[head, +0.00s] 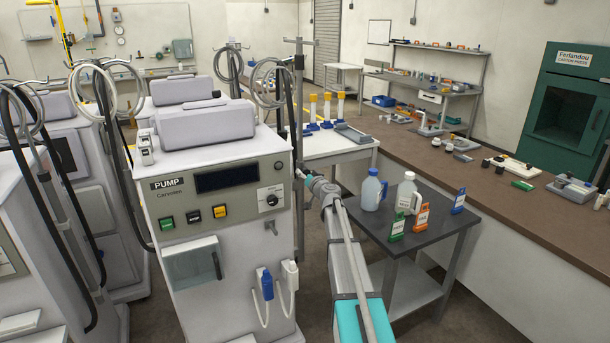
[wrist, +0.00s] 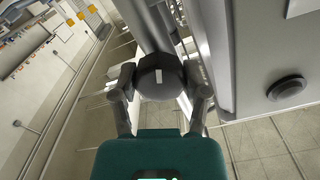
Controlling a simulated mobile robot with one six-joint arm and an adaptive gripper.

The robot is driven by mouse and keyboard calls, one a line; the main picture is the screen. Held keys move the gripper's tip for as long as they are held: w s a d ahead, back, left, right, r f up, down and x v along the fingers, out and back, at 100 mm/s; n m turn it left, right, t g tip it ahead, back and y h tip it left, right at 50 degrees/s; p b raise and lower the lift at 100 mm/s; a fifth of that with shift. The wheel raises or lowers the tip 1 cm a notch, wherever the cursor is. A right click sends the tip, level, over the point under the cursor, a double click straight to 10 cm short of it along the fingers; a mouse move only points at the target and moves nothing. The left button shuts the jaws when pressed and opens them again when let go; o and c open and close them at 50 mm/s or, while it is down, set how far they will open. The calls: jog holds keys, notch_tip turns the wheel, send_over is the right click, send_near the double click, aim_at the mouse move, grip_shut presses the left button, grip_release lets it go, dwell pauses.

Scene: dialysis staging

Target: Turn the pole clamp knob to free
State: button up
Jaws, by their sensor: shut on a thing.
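The pole clamp knob (wrist: 161,72) is a dark, faceted knob with a short white mark on its face, upright in the wrist view. My gripper (wrist: 160,88) has one finger on each side of it and is shut on it. The grey pole (wrist: 150,28) runs behind the knob. In the head view my gripper (head: 309,180) reaches the pole (head: 299,95) at the right side of the white pump machine (head: 222,225). There the knob is hidden by my gripper and arm, and the clamp is hard to make out.
The machine's side stands close to the right of my gripper in the wrist view, with a round dark button (wrist: 287,88) on it. A dark side table (head: 440,215) with jugs (head: 408,193) and coloured cards stands right of my arm. A long counter (head: 500,190) lies beyond.

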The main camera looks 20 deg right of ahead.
jog(key=shift+s+n, duration=0.1)
jog(key=shift+n, duration=1)
jog(key=o, duration=0.9)
jog(key=s, duration=1.2)
jog(key=shift+d, duration=0.2)
jog(key=shift+a, duration=0.1)
